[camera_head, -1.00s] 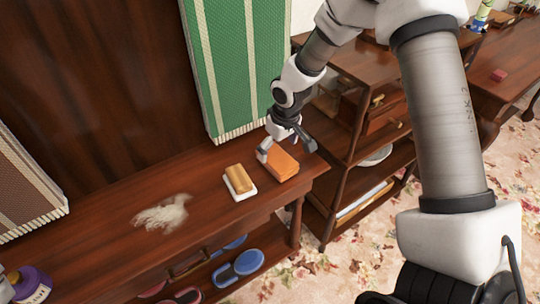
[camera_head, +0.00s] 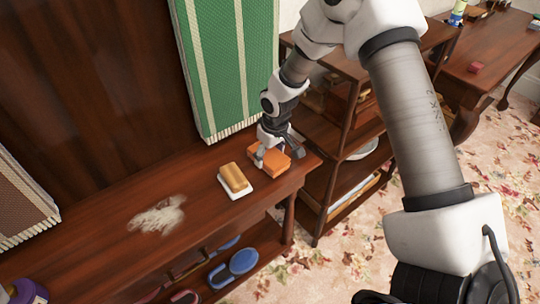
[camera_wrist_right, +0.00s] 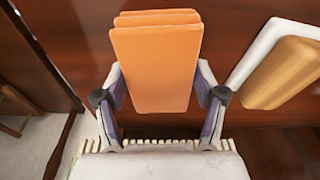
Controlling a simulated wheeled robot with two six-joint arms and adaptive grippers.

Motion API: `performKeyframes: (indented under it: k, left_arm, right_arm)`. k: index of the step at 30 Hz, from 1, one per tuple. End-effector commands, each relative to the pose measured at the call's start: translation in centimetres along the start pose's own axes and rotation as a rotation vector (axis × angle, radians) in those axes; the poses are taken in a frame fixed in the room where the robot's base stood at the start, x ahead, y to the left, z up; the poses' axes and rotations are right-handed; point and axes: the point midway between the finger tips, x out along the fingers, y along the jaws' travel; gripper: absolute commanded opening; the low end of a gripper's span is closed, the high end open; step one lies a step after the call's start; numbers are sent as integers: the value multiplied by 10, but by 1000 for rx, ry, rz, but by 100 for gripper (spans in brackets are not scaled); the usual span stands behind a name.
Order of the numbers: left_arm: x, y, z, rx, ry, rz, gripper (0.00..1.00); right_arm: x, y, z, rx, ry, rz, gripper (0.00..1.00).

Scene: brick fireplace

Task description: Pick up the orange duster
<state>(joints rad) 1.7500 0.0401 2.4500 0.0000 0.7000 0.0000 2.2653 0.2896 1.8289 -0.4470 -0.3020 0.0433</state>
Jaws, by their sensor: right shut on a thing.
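The orange duster (camera_head: 284,160) is at the right end of the dark wooden table (camera_head: 110,262). My right gripper (camera_head: 276,157) reaches down over it, with a finger on either side. In the right wrist view the duster (camera_wrist_right: 157,62) stands between the two fingers of the gripper (camera_wrist_right: 160,95), which are shut on its sides. Whether the duster still touches the tabletop is hard to tell. My left gripper is not in view.
A tan-and-white brush (camera_head: 235,180) lies just left of the duster. A pale powder patch (camera_head: 158,215) is further left. A green hanging cloth (camera_head: 228,62) is behind. A wooden shelf unit (camera_head: 340,165) stands close on the right.

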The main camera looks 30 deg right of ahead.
Motion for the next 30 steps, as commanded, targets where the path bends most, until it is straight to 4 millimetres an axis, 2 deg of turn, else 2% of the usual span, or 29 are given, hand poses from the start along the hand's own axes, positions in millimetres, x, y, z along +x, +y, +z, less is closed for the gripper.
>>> performKeyframes:
  k: [5,10,17,24,30]
  left_arm:
    - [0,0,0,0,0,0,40]
    - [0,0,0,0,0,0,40]
    - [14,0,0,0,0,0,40]
    - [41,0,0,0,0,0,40]
    - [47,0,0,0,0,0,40]
  right_arm:
    - [-10,0,0,0,-4,-1,36]
    - [-34,0,-5,0,0,-1,36]
    - [-41,-27,39,-3,-3,-1,36]
    - [-55,-62,97,-3,-2,0,36]
    - [-66,-78,123,-2,-1,0,36]
